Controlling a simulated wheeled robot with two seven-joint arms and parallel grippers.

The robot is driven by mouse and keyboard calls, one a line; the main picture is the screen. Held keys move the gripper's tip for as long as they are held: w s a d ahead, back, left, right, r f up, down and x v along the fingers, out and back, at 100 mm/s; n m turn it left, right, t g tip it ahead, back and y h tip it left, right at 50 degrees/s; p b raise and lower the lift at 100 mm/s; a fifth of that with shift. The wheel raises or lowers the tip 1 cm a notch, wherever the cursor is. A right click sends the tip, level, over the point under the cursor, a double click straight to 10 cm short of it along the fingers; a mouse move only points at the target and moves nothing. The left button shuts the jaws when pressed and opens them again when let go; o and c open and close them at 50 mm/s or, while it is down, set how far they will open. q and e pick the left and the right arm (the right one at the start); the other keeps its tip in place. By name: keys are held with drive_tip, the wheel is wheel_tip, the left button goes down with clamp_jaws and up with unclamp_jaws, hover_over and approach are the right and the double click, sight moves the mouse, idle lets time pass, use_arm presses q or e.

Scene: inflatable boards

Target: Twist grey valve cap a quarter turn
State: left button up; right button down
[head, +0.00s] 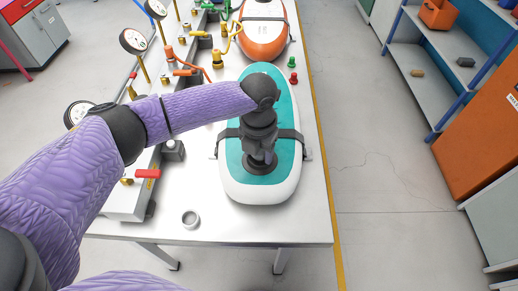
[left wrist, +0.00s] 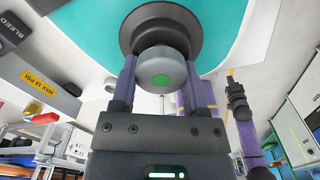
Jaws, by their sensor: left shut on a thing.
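The grey valve cap (left wrist: 162,68) has a green dot on its face and sits at the dark round valve base (left wrist: 140,30) on the teal and white board (head: 284,172). In the head view my left gripper (head: 261,158) points down onto the board's near half and hides the cap. In the left wrist view its two fingers stand on either side of the cap and are shut on it. A dark arm end with a purple sleeve, seemingly my right arm (left wrist: 238,98), shows at the right of the left wrist view; its jaws are not clear.
The board is strapped to a white bench (head: 310,222). A small grey ring (head: 190,218) lies near its front edge. A rail with gauges (head: 133,41) and a red-handled valve (head: 148,173) stands left. An orange board (head: 262,45) lies behind. Floor is clear to the right.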

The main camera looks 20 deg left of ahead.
use_arm(q)
drive_tip(key=m, duration=0.3)
drive_tip(key=shift+a+m, duration=0.1)
drive_tip(key=shift+m, duration=0.2)
drive_tip(key=o, duration=1.3)
drive_tip(key=shift+c, duration=0.2)
wheel_tip(320, 180, up, 10)
drive_tip(key=shift+p, duration=1.15)
